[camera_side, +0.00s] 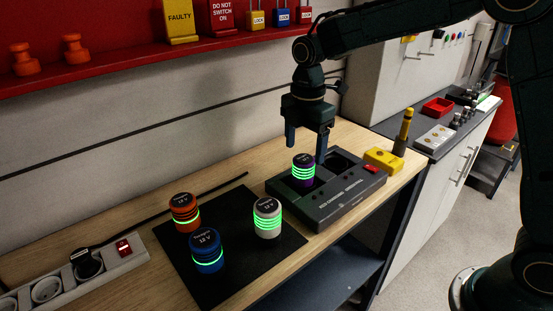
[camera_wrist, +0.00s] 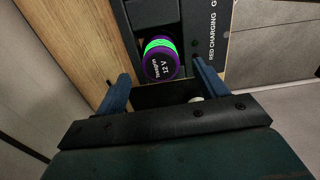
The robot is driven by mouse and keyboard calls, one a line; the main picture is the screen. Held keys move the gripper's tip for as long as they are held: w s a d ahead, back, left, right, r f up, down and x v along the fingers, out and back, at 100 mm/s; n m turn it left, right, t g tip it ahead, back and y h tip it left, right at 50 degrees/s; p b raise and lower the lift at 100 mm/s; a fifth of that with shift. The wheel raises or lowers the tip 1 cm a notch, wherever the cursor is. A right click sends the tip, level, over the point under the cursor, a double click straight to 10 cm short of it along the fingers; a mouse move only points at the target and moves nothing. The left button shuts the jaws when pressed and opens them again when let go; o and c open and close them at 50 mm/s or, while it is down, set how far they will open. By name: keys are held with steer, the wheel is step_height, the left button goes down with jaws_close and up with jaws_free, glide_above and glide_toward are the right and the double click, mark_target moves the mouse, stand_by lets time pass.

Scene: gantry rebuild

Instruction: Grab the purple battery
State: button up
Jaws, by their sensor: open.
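The purple battery (camera_side: 303,170) has glowing green rings and stands upright in the left part of the dark charging station (camera_side: 345,208). In the wrist view the purple battery (camera_wrist: 160,62) shows its dark top just ahead of the gap between my fingers. My gripper (camera_side: 306,152) is open and empty, its fingers pointing down on either side of the battery's top in the side view. In the wrist view my gripper (camera_wrist: 160,84) has its blue fingers spread wide. I cannot tell whether either finger touches the battery.
An orange battery (camera_side: 184,212), a blue battery (camera_side: 206,250) and a white battery (camera_side: 267,217) stand on a black mat (camera_side: 235,282) to the left. A yellow box (camera_side: 383,160) with a joystick stands behind right. A power strip (camera_side: 75,275) lies at the left.

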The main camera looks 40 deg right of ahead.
mark_target(304, 158)
steer(key=shift+f, duration=2.5)
steer(key=c, duration=1.4)
steer(key=shift+r, duration=0.1)
step_height(304, 158, up, 20)
